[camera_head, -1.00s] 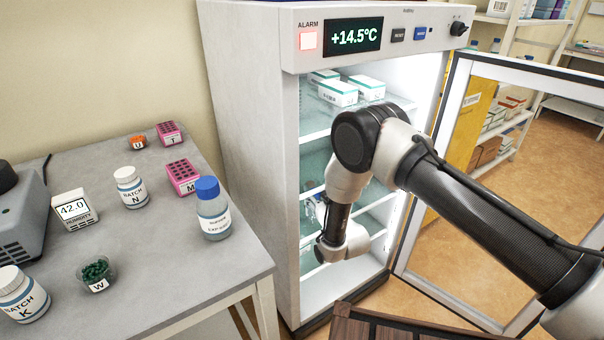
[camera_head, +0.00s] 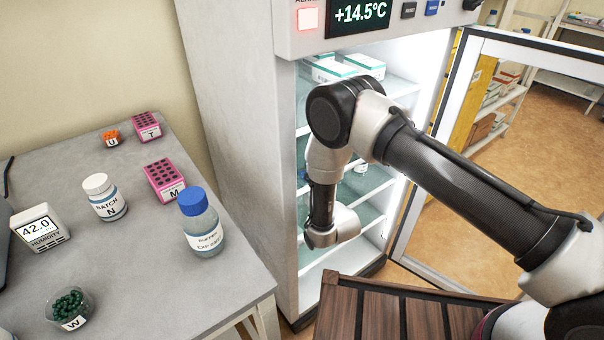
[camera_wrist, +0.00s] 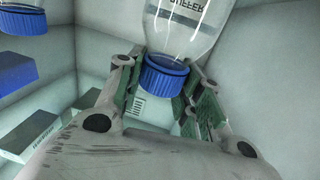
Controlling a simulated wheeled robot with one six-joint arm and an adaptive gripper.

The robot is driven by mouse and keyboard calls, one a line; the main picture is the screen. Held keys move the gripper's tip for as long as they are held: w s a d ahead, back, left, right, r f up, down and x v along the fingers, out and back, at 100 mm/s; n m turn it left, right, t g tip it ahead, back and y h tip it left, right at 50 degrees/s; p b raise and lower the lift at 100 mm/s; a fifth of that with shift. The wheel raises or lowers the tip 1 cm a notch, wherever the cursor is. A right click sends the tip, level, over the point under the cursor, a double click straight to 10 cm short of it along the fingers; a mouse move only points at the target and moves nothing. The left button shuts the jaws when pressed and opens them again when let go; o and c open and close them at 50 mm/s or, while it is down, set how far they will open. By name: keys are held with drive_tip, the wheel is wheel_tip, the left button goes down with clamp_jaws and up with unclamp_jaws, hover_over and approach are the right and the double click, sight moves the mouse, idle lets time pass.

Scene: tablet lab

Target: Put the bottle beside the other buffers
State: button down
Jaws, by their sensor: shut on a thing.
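In the wrist view my gripper (camera_wrist: 166,88) is shut on a clear bottle (camera_wrist: 192,28) with a blue cap and a label reading BUFFER. The fingers close around its cap and neck, and the bottle appears cap-down in this picture. In the head view my wrist hides the gripper and this bottle inside the open fridge (camera_head: 228,150). Another blue-capped bottle (camera_wrist: 22,18) shows in the wrist view's upper left. A further blue-capped buffer bottle (camera_head: 203,225) stands upright on the grey bench, left of the fridge.
The fridge door (camera_head: 455,95) stands open to the right; its display reads +14.5°C. White boxes (camera_head: 335,68) sit on an upper shelf. The bench holds a BATCH N jar (camera_head: 104,200), pink racks (camera_head: 164,178), a humidity meter (camera_head: 40,230) and a green-filled dish (camera_head: 68,308).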

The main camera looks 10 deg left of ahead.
drive_tip(key=c, duration=1)
unclamp_jaws()
drive_tip(key=shift+f, duration=0.1)
drive_tip(key=shift+o, duration=0.2)
drive_tip(key=shift+s+d, duration=0.15)
drive_tip(key=shift+s, duration=0.05)
drive_tip(key=v, duration=1.1)
drive_tip(key=shift+s+d, duration=0.2)
